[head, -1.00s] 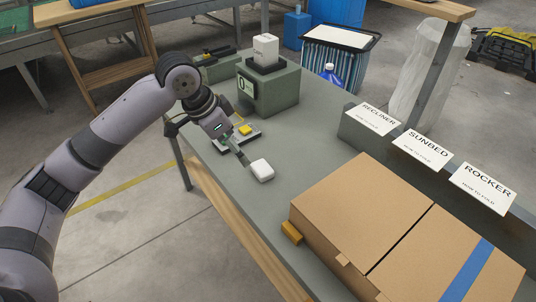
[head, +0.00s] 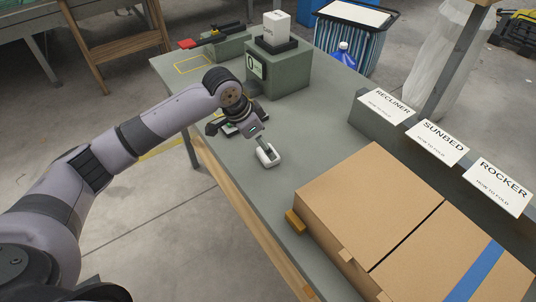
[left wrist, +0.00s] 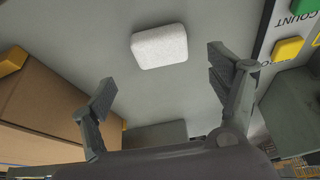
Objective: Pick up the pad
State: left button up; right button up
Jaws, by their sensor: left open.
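The pad is a small white block with rounded edges (head: 270,161), lying on the grey-green table (head: 320,130). In the left wrist view the pad (left wrist: 160,46) lies beyond the fingertips, between their lines, with a gap from both. My left gripper (left wrist: 161,75) is open and empty, its two dark fingers spread wide. My right gripper is not in view.
A large cardboard box (head: 370,205) with a small yellow block (head: 295,222) at its corner stands front right. Signs (head: 445,142) line the right edge.

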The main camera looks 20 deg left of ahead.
pick_arm(q)
jog(key=shift+w+f, duration=0.1)
jog(key=shift+f, duration=0.35)
jog(key=x, duration=0.3)
jog(key=shift+f, duration=0.3)
jog(key=shift+w+d+f, duration=0.1)
jog(key=shift+w+f, duration=0.05)
jog(key=shift+f, duration=0.15)
jog(key=c, duration=1)
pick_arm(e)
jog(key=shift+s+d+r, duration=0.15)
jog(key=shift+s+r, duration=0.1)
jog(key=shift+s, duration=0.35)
pick_arm(q)
jog(key=shift+r, duration=0.1)
notch_tip(320, 180, up, 20)
jog(key=shift+f, duration=0.1)
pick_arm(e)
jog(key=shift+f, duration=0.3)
pick_arm(q)
jog(key=o, duration=0.4)
jog(key=c, duration=0.5)
